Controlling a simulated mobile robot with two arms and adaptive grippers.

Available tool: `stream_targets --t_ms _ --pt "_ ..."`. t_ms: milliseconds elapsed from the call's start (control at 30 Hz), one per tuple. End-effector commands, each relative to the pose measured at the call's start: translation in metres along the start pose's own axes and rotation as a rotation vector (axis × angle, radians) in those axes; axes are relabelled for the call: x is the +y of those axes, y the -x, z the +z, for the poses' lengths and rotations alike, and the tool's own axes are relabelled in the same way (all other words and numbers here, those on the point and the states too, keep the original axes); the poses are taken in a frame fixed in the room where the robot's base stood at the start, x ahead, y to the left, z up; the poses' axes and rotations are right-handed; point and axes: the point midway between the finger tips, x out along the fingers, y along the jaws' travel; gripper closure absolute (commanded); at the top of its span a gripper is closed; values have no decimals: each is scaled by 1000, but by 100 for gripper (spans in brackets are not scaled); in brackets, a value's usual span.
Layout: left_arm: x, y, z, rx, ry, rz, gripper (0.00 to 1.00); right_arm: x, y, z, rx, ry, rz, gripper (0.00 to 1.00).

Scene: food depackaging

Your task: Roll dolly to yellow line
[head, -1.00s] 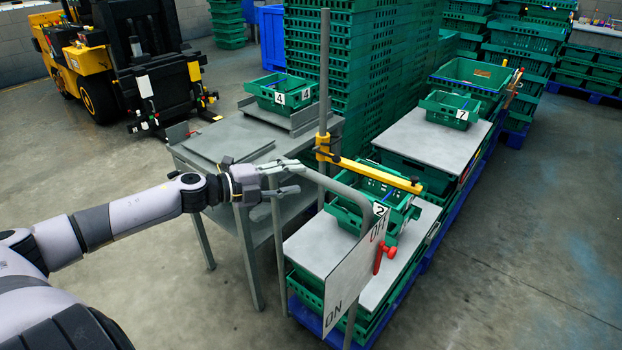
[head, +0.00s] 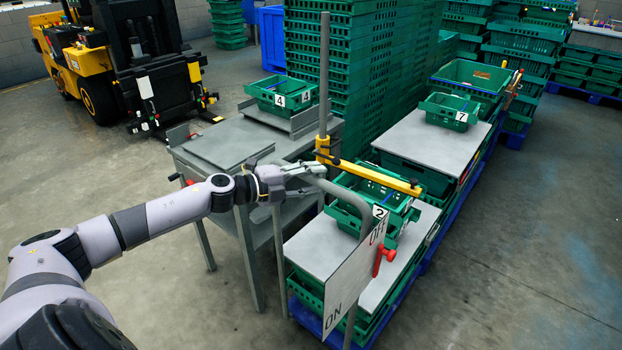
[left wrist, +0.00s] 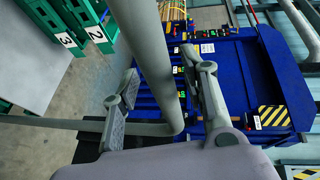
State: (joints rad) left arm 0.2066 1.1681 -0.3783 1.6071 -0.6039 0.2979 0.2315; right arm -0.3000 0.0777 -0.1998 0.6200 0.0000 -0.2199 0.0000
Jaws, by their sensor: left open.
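A low blue dolly-like base (head: 305,316) carries green crates and a grey top in the head view. A bent grey handle bar (head: 347,190) stands at its near side, with a white ON/OFF board (head: 352,285). I cannot tell whether the bar is fixed to the base. My left gripper (head: 316,178) is open at the bar's upper bend. In the left wrist view, the grey bar (left wrist: 150,50) passes between the spread fingers of my left gripper (left wrist: 160,68); contact is unclear. My right gripper is not in view. I cannot make out a yellow floor line.
A grey table (head: 228,150) stands left of the bar. A yellow arm (head: 375,176) on a post (head: 324,80) reaches over crate 2 (head: 350,213). Tall green crate stacks (head: 345,60) stand behind. A yellow forklift (head: 85,65) is far left. Floor is clear at right.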

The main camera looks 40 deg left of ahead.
Motion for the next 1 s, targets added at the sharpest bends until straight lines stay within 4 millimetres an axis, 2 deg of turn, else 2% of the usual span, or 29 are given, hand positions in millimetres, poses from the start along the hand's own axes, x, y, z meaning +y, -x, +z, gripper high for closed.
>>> stream_targets --t_ms 100,700,1000 --pt "0 0 0 0 0 0 60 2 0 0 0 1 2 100" --pt "0 0 0 0 0 1 100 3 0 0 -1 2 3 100" --pt "1 0 0 1 -1 1 100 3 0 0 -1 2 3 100"
